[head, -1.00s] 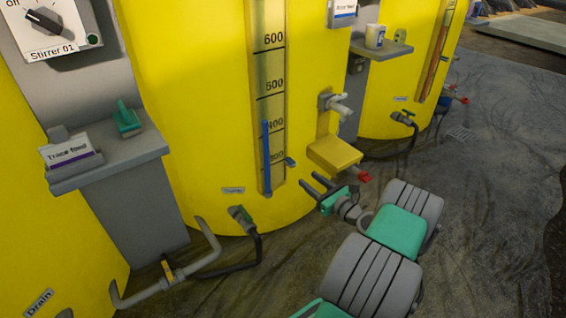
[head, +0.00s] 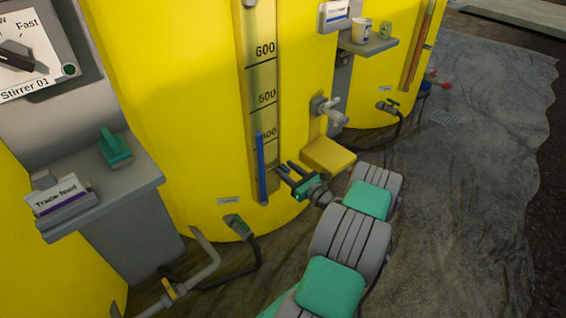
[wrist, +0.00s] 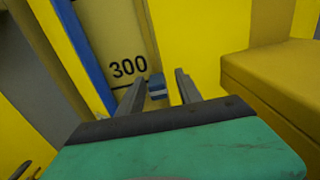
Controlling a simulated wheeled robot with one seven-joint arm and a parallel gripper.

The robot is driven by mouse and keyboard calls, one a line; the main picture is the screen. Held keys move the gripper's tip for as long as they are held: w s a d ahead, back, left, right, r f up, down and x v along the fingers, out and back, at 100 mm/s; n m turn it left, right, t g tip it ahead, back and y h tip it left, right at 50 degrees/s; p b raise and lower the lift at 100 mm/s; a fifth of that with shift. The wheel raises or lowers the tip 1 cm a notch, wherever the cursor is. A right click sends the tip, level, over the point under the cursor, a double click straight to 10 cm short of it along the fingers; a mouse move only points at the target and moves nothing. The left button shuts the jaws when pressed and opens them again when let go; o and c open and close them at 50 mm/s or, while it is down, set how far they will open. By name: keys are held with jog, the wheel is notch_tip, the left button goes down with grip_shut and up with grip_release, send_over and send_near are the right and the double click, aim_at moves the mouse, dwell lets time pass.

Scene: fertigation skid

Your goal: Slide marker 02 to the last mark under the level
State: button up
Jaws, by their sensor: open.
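In the wrist view the small blue marker (wrist: 157,86) sits beside the right end of the 300 line, and the blue column (wrist: 82,50) runs at left. My gripper (head: 282,168) is open at the gauge's lower right. In the wrist view my gripper's fingertips (wrist: 159,78) stand either side of the marker; contact is unclear. In the head view the fingers largely hide the marker.
A yellow ledge (head: 328,155) juts out right of my gripper, with a grey tap (head: 328,110) above it. A shelf with a green holder (head: 115,147) and a "Trace feed" card (head: 60,197) is at left. Pipes and a hose lie low in front.

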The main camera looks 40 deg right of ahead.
jog(key=shift+w+a, duration=0.15)
jog(key=shift+a, duration=0.1)
jog(key=shift+c, duration=1.1)
grip_shut()
jog(key=shift+f, duration=0.1)
